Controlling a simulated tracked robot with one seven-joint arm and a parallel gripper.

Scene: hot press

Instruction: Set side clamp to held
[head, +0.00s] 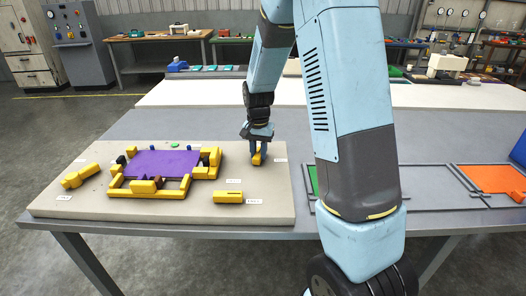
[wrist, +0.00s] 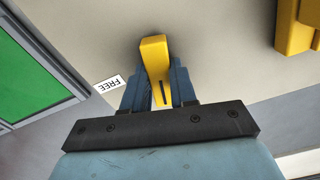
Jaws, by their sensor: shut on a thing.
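My gripper (head: 257,154) is over the right part of a beige board (head: 270,205), its blue fingers pointing down and shut on a yellow handle (head: 257,160). In the wrist view the yellow handle (wrist: 153,48) sits between the fingers (wrist: 160,85), with a dark slot on its near part. A label reading FREE (wrist: 108,85) lies just left of it there. I take this handle for the side clamp's; its base is hidden. Left of it, yellow blocks frame a purple plate (head: 165,162) on the board.
A separate slotted yellow block (head: 228,197) with small labels lies at the board's front. Another yellow piece (head: 78,176) is at the left. A green panel (head: 313,180) and an orange tray (head: 498,179) are on the right. Board around my gripper is mostly clear.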

